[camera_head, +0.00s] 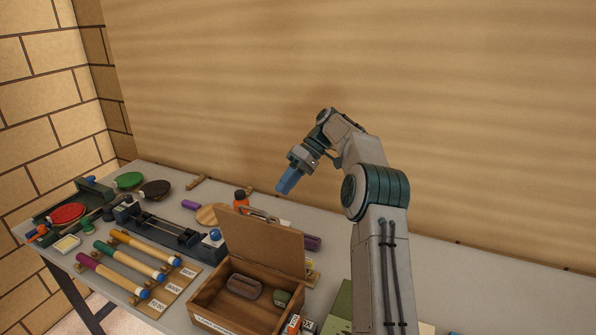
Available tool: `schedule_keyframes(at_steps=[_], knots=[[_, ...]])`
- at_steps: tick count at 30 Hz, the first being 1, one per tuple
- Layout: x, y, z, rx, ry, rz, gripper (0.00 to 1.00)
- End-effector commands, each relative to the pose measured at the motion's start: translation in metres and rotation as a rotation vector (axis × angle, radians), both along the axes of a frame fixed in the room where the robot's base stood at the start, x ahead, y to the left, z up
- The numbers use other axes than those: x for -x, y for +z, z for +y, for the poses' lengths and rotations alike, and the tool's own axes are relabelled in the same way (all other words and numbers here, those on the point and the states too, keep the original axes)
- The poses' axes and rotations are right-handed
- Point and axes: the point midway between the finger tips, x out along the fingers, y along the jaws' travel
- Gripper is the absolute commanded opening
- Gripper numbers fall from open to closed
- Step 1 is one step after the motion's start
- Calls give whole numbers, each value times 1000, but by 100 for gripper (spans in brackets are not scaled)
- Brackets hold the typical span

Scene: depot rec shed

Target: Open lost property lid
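A wooden lost property box (205,298) stands at the front middle of the grey table, with a label on its front. Its lid (262,243) is raised and leans up at the back, with a handle at its top edge. Inside lie a grey oval item (244,287) and a small dark green item (282,298). My gripper (284,186) is in the air above and behind the lid, apart from it, with its blue fingers pointing down and left. The fingers are too small and seen too side-on to tell whether they are open.
On the grey table (195,322), several coloured handles (128,262) lie left of the box. Paddles in red (68,213), green (129,180) and black (155,190) lie at the far left. A green box (341,306) stands to the right. A wall rises behind the table.

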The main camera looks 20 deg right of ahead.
Motion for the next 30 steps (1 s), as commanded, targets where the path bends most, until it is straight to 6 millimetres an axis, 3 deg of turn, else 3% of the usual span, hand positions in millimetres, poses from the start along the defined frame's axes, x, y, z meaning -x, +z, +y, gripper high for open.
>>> schedule_keyframes(at_steps=[10,30], knots=[[-4,23,-13,0,14,0,33],[-4,25,-16,1,15,1,33]])
